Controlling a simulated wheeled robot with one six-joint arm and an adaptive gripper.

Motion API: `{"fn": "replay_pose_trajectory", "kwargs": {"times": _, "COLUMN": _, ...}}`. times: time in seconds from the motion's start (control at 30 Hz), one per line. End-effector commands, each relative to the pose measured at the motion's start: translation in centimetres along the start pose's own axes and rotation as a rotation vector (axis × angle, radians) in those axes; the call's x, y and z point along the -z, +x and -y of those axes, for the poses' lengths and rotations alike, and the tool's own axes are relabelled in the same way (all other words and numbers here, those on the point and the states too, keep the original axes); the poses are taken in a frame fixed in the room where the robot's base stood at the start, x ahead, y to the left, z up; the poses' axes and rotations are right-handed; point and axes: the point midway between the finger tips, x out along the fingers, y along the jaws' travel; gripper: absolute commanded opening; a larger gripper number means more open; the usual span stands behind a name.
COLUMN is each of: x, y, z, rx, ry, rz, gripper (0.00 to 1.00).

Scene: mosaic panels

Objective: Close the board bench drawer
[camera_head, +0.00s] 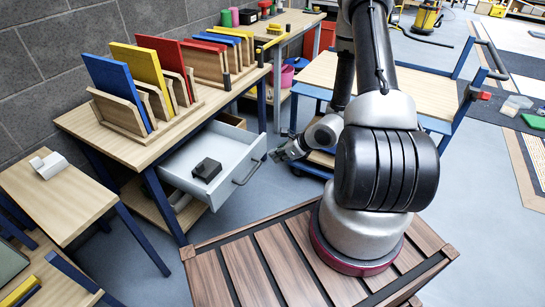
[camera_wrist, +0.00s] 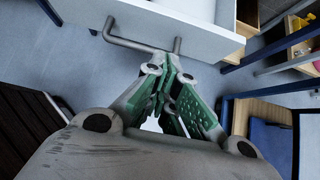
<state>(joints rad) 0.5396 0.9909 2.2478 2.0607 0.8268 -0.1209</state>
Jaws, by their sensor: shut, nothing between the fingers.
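The board bench (camera_head: 140,151) has a wooden top with coloured boards in wooden racks. Its white drawer (camera_head: 229,148) is pulled out toward the aisle, with a grey bar handle (camera_head: 249,173) on its front. A small black box (camera_head: 207,170) lies inside. My gripper (camera_head: 281,154) is just right of the drawer front in the head view, fingers together and empty. In the wrist view my gripper (camera_wrist: 172,95) points toward the drawer front (camera_wrist: 190,18), with the handle (camera_wrist: 140,43) close beyond the fingers. I cannot tell whether they touch.
A blue-framed cart with a wooden top (camera_head: 425,90) stands behind my arm. A smaller wooden table (camera_head: 60,195) is at the left. The slatted brown surface (camera_head: 255,270) is in front. Grey floor (camera_head: 240,200) is clear beside the drawer.

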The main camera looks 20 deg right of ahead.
Motion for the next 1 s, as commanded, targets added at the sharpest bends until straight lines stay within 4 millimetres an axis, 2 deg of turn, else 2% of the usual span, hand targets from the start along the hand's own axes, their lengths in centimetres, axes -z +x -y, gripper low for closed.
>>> {"fn": "replay_pose_trajectory", "kwargs": {"times": 0.37, "x": 0.0, "y": 8.0, "z": -0.2, "rx": -0.004, "ry": -0.004, "rz": 0.0, "gripper": 0.0}}
{"fn": "replay_pose_trajectory", "kwargs": {"times": 0.4, "x": -0.6, "y": 8.5, "z": -0.1, "rx": -0.003, "ry": -0.007, "rz": 0.001, "gripper": 0.0}}
{"fn": "replay_pose_trajectory", "kwargs": {"times": 0.67, "x": -2.6, "y": 10.4, "z": -0.1, "rx": -0.001, "ry": -0.005, "rz": 0.0, "gripper": 0.0}}
{"fn": "replay_pose_trajectory", "kwargs": {"times": 1.0, "x": -2.9, "y": 10.6, "z": 0.0, "rx": -0.001, "ry": -0.002, "rz": 0.0, "gripper": 0.0}}
